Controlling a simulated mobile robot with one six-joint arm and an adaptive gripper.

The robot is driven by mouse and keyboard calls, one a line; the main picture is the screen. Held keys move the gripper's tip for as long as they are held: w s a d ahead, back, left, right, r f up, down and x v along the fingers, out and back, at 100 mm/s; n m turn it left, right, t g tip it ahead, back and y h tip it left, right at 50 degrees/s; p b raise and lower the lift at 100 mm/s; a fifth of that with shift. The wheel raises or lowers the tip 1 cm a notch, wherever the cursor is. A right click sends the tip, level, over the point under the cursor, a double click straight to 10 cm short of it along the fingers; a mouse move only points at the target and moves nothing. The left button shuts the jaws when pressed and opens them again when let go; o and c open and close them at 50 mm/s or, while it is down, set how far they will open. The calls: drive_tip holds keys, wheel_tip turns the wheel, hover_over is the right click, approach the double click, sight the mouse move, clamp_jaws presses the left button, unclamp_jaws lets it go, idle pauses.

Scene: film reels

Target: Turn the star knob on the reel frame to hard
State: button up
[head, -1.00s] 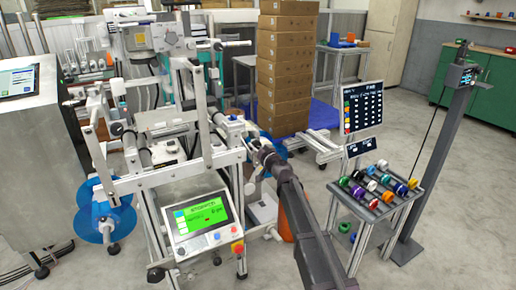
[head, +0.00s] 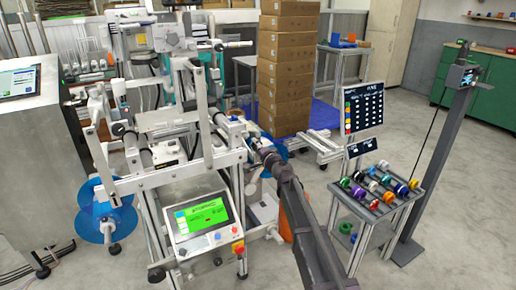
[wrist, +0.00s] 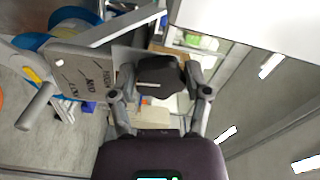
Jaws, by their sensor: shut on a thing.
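The reel frame (head: 203,120) is a light-grey metal stand at left centre in the head view, with blue reels low on its left. My gripper (head: 256,146) is at the frame's right side. In the wrist view my gripper (wrist: 160,92) is shut on the dark star knob (wrist: 158,72), one finger on each side. A pale line shows across the knob's face. Beside it is a grey plate (wrist: 80,72) with several short black words, too small to read surely. The knob is not clear in the head view.
A control panel with a green screen (head: 202,216) is on the frame's front. A small table (head: 382,203) with several coloured rolls stands right of my arm. Stacked cartons (head: 285,75) stand behind. Open floor lies at the right.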

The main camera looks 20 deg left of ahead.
drive_tip(key=m, duration=0.4)
drive_tip(key=shift+a+r+m, duration=0.1)
drive_tip(key=shift+a+m, duration=0.1)
drive_tip(key=shift+m, duration=0.1)
drive_tip(key=m, duration=0.4)
drive_tip(key=shift+r+m, duration=0.1)
drive_tip(key=shift+m, duration=0.2)
drive_tip(key=m, duration=0.4)
drive_tip(key=shift+m, duration=0.3)
drive_tip(key=shift+w+d+m, duration=0.1)
drive_tip(key=shift+m, duration=2.1)
drive_tip(key=o, duration=1.2)
drive_tip(key=shift+c, duration=0.2)
drive_tip(key=shift+d, duration=0.1)
drive_tip(key=shift+d, duration=0.1)
